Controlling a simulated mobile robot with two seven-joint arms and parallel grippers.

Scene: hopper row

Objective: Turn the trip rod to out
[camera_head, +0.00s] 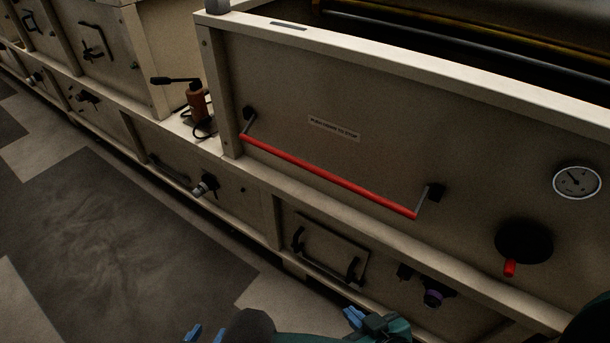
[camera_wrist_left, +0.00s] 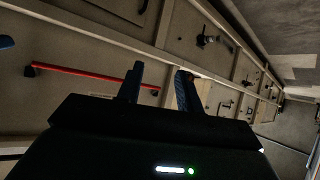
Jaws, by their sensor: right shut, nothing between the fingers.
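The trip rod is a long red bar (camera_head: 328,176) across the front of the pale hopper panel in the head view. A short grey arm at each end joins it to a dark bracket on the panel. The rod also shows in the left wrist view (camera_wrist_left: 90,76), upper left, beyond the fingers. My left gripper (camera_head: 206,335) shows only its blue fingertips at the bottom edge, apart from the rod. Its fingers (camera_wrist_left: 161,88) stand apart with nothing between them. My right gripper (camera_head: 355,318) is shut and empty at the bottom, below the rod and apart from it.
A small label (camera_head: 334,129) sits above the rod. A round gauge (camera_head: 577,182) and a black disc with a red handle (camera_head: 524,242) are at right. A handled hatch (camera_head: 329,250) is below. Open floor lies left.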

